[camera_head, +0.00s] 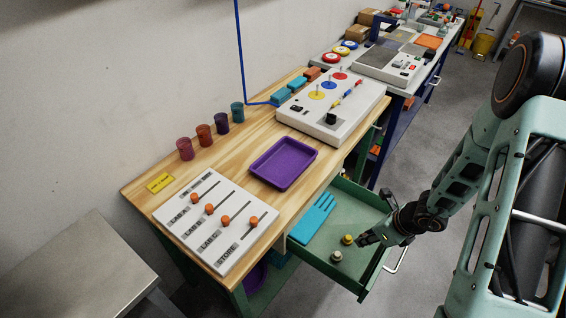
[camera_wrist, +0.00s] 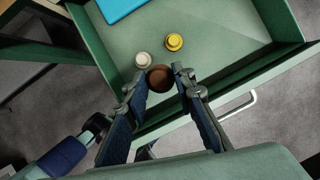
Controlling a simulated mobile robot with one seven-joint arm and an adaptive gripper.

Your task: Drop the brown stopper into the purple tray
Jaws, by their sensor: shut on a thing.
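My gripper (camera_wrist: 161,88) is shut on the brown stopper (camera_wrist: 160,78), which shows between the fingertips in the wrist view. In the head view my gripper (camera_head: 364,239) is over the front right part of the open green drawer (camera_head: 376,203), and the stopper cannot be made out there. The purple tray (camera_head: 284,163) lies on the wooden table top, up and left of my gripper in the head view. The tray looks empty.
A yellow stopper (camera_head: 347,239), a whitish stopper (camera_head: 336,256) and a blue holder (camera_head: 312,218) are in the drawer. A slider panel (camera_head: 217,222) and a white control box (camera_head: 332,105) flank the tray. Several coloured cups (camera_head: 222,122) stand along the wall.

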